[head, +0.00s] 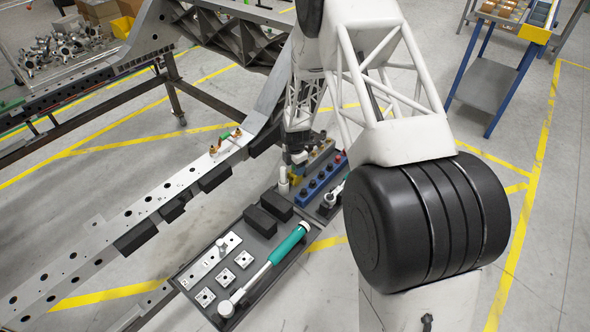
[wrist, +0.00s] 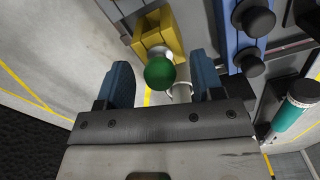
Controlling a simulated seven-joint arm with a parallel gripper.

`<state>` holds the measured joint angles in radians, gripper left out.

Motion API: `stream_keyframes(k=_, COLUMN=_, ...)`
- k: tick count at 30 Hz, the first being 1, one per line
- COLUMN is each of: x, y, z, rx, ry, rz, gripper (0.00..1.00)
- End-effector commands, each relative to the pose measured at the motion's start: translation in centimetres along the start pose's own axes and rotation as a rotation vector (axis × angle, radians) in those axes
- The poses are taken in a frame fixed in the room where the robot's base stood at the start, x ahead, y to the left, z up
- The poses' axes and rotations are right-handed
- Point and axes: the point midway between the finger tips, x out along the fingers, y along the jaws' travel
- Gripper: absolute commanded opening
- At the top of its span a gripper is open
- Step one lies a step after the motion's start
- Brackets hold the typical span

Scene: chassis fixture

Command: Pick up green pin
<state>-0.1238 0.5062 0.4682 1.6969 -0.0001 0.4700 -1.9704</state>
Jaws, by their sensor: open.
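The green pin shows in the wrist view as a round green head (wrist: 160,72) in front of a yellow block (wrist: 150,36), with a pale metal collar behind it. My gripper (wrist: 162,82) is open, with one blue-grey finger on each side of the green head. I see no clear contact between the fingers and the head. In the head view my gripper (head: 297,158) is over the far end of the dark tool tray (head: 272,244). The green head is not discernible there; my gripper seems to hide it.
Beside the yellow block is a blue rack (head: 322,182) with several dark knobs. A teal-handled hammer (head: 290,244), black blocks (head: 268,214) and square plates (head: 224,278) lie on the tray. The long metal chassis rail (head: 150,204) runs along the left.

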Motion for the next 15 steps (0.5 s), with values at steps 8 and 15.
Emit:
stream_keyframes(k=8, x=-0.01, y=-0.01, z=0.0, rx=0.0, ry=0.0, rz=0.0, gripper=0.61)
stream_keyframes(k=15, x=-0.02, y=0.0, z=0.0, rx=0.0, ry=0.0, rz=0.0, gripper=0.26)
